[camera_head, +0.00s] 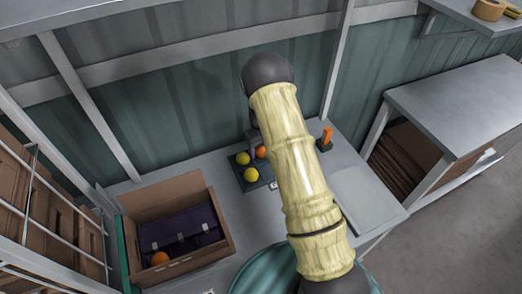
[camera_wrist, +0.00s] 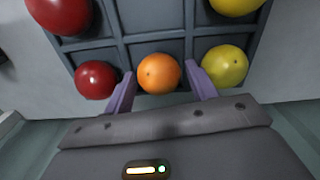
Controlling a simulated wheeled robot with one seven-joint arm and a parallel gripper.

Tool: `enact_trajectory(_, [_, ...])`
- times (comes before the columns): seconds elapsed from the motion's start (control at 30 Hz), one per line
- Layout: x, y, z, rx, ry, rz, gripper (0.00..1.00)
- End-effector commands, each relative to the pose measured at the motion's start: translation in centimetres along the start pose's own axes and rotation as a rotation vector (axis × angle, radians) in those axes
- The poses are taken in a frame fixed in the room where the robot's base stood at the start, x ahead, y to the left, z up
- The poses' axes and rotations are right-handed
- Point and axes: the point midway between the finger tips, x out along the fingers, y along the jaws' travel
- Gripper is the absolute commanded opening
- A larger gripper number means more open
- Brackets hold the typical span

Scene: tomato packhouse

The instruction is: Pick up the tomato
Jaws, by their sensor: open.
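Tomatoes sit in a dark compartment tray (camera_wrist: 106,55) in the wrist view. An orange tomato (camera_wrist: 159,73) is in the middle of the near row, with a red tomato (camera_wrist: 96,80) to its left and a yellow tomato (camera_wrist: 225,66) to its right. My gripper (camera_wrist: 161,68) is open, its two purple fingers on either side of the orange tomato. I cannot tell whether they touch it. In the head view the orange tomato (camera_head: 262,152) shows beside my arm, which hides part of the tray (camera_head: 240,175).
Another red tomato (camera_wrist: 60,12) and yellow tomato (camera_wrist: 236,3) sit in the far row. An orange object (camera_head: 326,137) stands right of my arm. A wall rises behind.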

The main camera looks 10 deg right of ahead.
Motion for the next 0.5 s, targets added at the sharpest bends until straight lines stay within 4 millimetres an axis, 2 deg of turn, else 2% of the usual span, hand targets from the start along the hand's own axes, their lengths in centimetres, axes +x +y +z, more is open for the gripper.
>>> enact_trajectory(0.5, [0.05, 0.18, 0.03, 0.003, 0.001, 0.0, 0.57])
